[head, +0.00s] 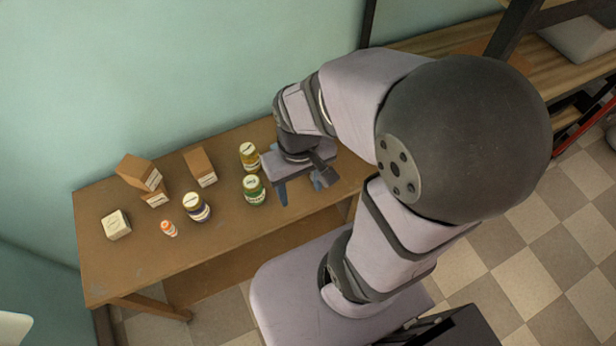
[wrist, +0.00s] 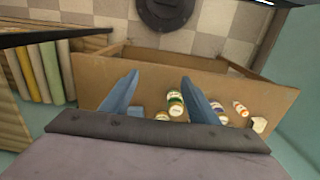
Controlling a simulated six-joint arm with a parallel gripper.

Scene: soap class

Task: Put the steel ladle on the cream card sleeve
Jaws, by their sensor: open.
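I do not make out a steel ladle in either view; my arm hides part of the table's right end. A small cream block (head: 116,224) with a dark label lies at the table's left end; it may be the cream card sleeve, but I cannot tell. It also shows at the right in the wrist view (wrist: 259,125). My gripper (head: 300,188) is over the table's right part, right of the jars, far from the cream block. In the wrist view its blue fingers (wrist: 160,77) are spread, with nothing gripped. A small bluish patch (wrist: 135,112) shows between them, unclear.
On the wooden table (head: 240,225) stand a yellow jar (head: 249,157), a green jar (head: 253,190), a blue-labelled jar (head: 197,208), a small orange-and-white bottle (head: 168,228) and several brown boxes (head: 200,167). The table's front left is clear. A wall runs behind.

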